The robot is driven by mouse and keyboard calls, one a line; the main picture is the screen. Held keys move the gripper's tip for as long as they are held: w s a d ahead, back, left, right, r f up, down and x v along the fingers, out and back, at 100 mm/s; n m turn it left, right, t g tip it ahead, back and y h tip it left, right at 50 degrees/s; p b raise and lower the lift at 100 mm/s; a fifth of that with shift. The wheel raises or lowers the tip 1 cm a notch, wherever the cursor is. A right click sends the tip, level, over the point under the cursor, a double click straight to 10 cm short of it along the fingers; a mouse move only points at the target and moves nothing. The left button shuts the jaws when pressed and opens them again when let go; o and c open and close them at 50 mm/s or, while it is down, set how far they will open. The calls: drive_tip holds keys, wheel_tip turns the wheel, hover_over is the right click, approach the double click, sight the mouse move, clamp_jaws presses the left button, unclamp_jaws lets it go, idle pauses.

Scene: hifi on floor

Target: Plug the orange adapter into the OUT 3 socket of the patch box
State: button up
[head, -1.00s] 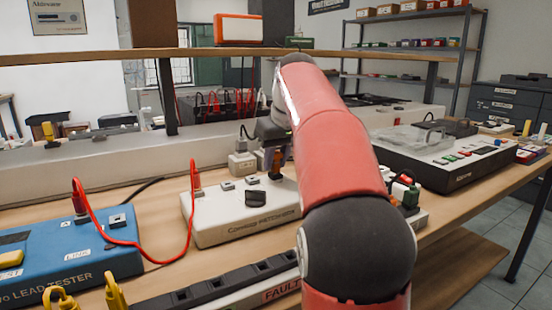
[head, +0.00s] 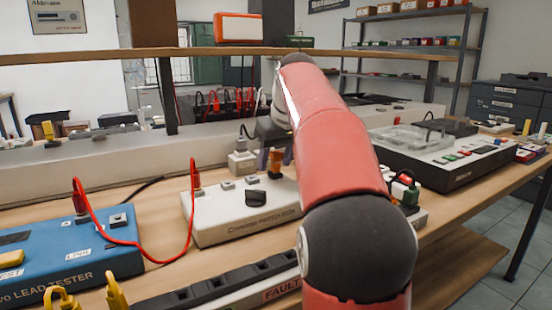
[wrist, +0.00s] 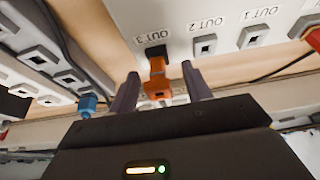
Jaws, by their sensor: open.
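The patch box (head: 240,215) is a pale box with a row of sockets on its top. In the wrist view the labels OUT 1, OUT 2 and OUT 3 show on the box (wrist: 180,18). The orange adapter (wrist: 158,80) stands at the OUT 3 position, in line with a dark part (wrist: 155,51) there. How deep it sits cannot be told. It also shows in the head view (head: 276,160). My gripper (wrist: 160,82) is open, with one dark finger on each side of the adapter and a visible gap to each.
A red lead (head: 135,242) runs from the blue lead tester (head: 75,262) to the patch box's left end. A grey power strip (head: 215,288) lies in front. A pale plug block (head: 242,162) stands behind the box.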

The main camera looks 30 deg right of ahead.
drive_tip(key=w+p+v, duration=0.1)
drive_tip(key=v, duration=1.1)
drive_tip(key=shift+w+r+p, duration=0.35)
drive_tip(key=shift+r+p, duration=0.05)
drive_tip(key=shift+r, duration=0.2)
idle(0.4)
